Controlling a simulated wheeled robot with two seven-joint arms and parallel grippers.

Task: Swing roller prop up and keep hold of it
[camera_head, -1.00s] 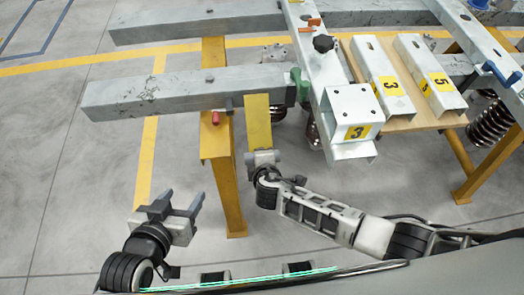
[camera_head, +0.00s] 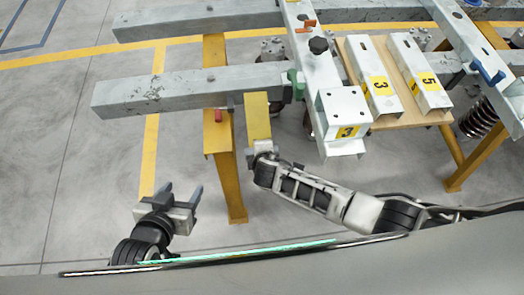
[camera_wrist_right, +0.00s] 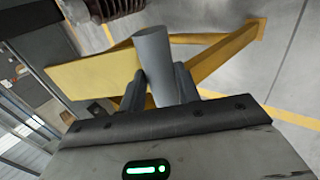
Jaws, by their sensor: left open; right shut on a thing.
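The roller prop is a flat yellow bar (camera_head: 257,115) beside the end of the left grey beam, above my right gripper (camera_head: 262,147) in the head view. In the right wrist view, the yellow bar (camera_wrist_right: 92,79) runs off to the left, and a grey cylinder (camera_wrist_right: 153,52), which looks like its roller, stands between the fingers. My right gripper (camera_wrist_right: 158,82) is shut on this roller. The head view largely hides the grip. My left gripper (camera_head: 181,190) is open and empty, low at the left, apart from the prop.
A grey beam (camera_head: 170,92) on a yellow stand (camera_head: 228,180) lies just left of the prop. A grey rail with a block marked 3 (camera_head: 345,112) is to its right. A wooden board (camera_head: 415,121) carries two numbered grey channels. Open floor (camera_head: 80,190) lies at the left.

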